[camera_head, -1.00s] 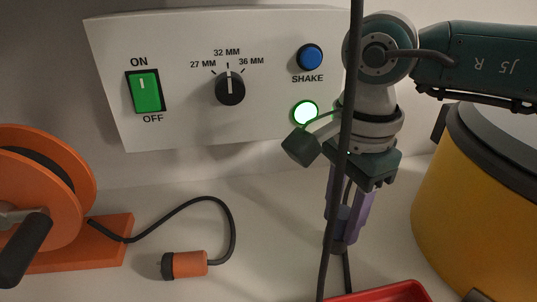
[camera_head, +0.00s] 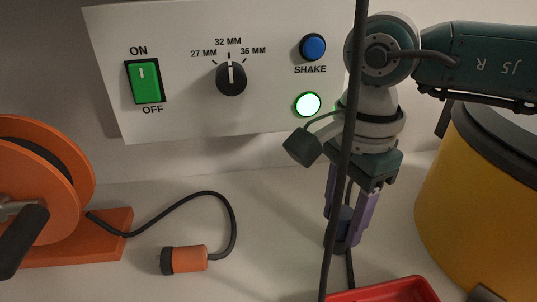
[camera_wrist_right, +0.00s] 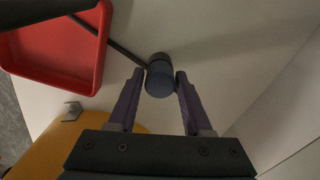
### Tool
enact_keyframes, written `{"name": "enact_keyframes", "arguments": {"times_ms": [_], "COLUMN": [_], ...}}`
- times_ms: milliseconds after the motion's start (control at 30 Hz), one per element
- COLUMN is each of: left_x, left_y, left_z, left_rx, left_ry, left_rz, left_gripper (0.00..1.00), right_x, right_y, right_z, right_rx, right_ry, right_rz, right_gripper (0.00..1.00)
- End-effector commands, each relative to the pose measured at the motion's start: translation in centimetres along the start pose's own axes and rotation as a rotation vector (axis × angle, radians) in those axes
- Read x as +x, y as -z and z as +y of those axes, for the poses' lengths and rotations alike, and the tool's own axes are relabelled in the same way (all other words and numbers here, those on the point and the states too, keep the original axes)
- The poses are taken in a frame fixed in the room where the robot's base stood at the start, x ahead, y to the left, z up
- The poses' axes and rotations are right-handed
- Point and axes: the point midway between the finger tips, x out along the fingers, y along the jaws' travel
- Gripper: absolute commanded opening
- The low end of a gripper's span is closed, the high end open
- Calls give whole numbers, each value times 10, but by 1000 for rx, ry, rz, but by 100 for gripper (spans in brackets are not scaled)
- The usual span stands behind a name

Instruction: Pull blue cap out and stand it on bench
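The blue cap (camera_head: 343,218) is a short blue-grey cylinder between the purple fingers of my right gripper (camera_head: 347,222). In the right wrist view the blue cap (camera_wrist_right: 160,80) sits between the two fingertips (camera_wrist_right: 160,76), which appear to touch it on both sides. A darker collar lies at its far end, and a dark cable leads away from there. In the head view a hanging dark cable crosses in front and partly hides the cap and one finger. The gap below the cap is hard to judge. My left gripper is not in view.
A red tray (camera_head: 428,288) lies near the right gripper. A yellow drum (camera_head: 470,215) stands at the right. An orange reel (camera_head: 75,165) and an orange plug (camera_head: 190,259) lie at the left. The control panel (camera_head: 190,115) is behind. Bench between plug and gripper is clear.

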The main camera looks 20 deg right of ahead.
Motion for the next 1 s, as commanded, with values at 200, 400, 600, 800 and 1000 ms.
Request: {"name": "enact_keyframes", "arguments": {"times_ms": [200,400,600,800,1000], "left_x": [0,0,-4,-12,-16], "left_y": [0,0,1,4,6], "left_z": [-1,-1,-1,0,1], "left_rx": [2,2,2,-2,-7], "left_ry": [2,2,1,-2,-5], "left_rz": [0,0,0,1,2], "left_gripper": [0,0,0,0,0], "right_x": [0,0,-16,-57,-89], "right_y": [0,0,0,0,0], "right_z": [0,0,-1,-1,-1], "right_rx": [0,0,0,0,1], "right_ry": [-1,-1,3,4,3], "right_rz": [0,0,-1,1,-1], "right_gripper": [76,76,76,76,76]}}
